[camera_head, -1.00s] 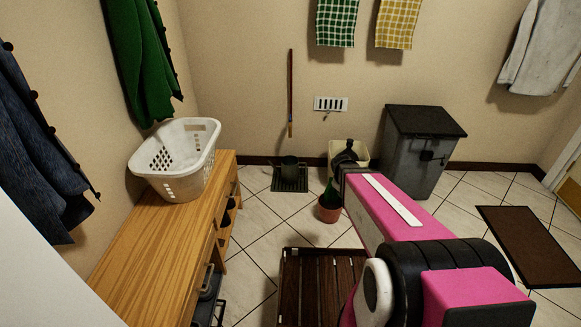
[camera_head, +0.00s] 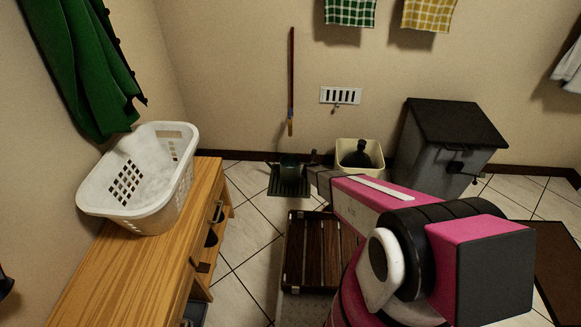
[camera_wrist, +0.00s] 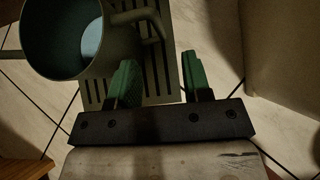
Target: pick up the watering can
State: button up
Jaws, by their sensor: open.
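The watering can (camera_head: 289,168) is a small dark green can on a slatted green mat (camera_head: 288,187) by the back wall. In the wrist view the can (camera_wrist: 62,40) fills the upper left, its round open top facing the camera, with a handle or spout (camera_wrist: 145,22) reaching right over the mat (camera_wrist: 160,75). My gripper (camera_wrist: 163,80) is open, its two green fingers apart with nothing between them. The fingers are below and to the right of the can's body in that view. Whether they touch the can cannot be told. In the head view my arm hides the fingers.
A cream bin (camera_head: 343,155) with a dark object in it stands right of the can, and a grey lidded bin (camera_head: 448,145) farther right. A wooden bench (camera_head: 150,270) with a white basket (camera_head: 120,190) is at left. A slatted wooden rack (camera_head: 310,250) lies in front of the mat.

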jog(key=shift+s+a+f+x, duration=0.1)
jog(key=shift+x, duration=2.7)
jog(key=shift+s+a+f+x, duration=0.1)
jog(key=shift+s+f+x, duration=0.05)
jog(key=shift+x, duration=2.65)
jog(key=shift+c, duration=0.3)
grip_shut()
jog(key=shift+r, duration=0.1)
